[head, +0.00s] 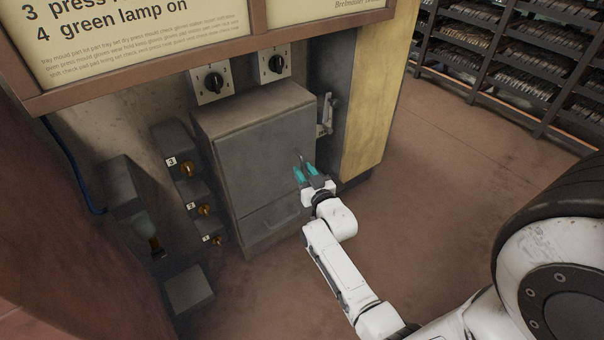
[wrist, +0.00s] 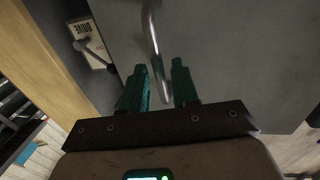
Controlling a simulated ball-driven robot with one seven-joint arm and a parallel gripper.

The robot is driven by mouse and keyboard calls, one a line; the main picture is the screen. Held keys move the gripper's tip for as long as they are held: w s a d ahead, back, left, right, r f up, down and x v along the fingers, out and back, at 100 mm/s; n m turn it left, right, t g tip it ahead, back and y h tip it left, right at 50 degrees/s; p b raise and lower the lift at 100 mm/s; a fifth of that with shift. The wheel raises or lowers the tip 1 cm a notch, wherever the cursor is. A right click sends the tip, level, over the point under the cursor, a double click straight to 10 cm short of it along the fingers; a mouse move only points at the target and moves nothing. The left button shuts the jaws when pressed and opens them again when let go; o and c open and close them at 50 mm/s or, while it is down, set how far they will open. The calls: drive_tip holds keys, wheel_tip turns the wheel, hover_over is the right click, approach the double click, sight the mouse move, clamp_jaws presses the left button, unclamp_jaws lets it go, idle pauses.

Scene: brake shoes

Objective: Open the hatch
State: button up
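The hatch (head: 258,150) is a grey metal door on the front of a grey box, and it looks closed. A thin metal handle (wrist: 153,35) stands on its face near the right side in the head view. My gripper (head: 304,171) is at this handle. In the wrist view the two teal fingers of my gripper (wrist: 160,68) are apart, with the handle's bar running into the gap between them. The fingers do not appear closed on the bar. Whether either finger touches it, I cannot tell.
A lever on a plate marked DRIVE (wrist: 88,45) is beside the hatch. Two black knobs (head: 213,82) sit above it. Numbered boxes with brass fittings (head: 187,168) are on the left. A yellow panel (head: 375,90) stands right. The floor (head: 440,170) at right is clear.

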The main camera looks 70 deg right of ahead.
drive_tip(key=shift+x, duration=0.9)
clamp_jaws()
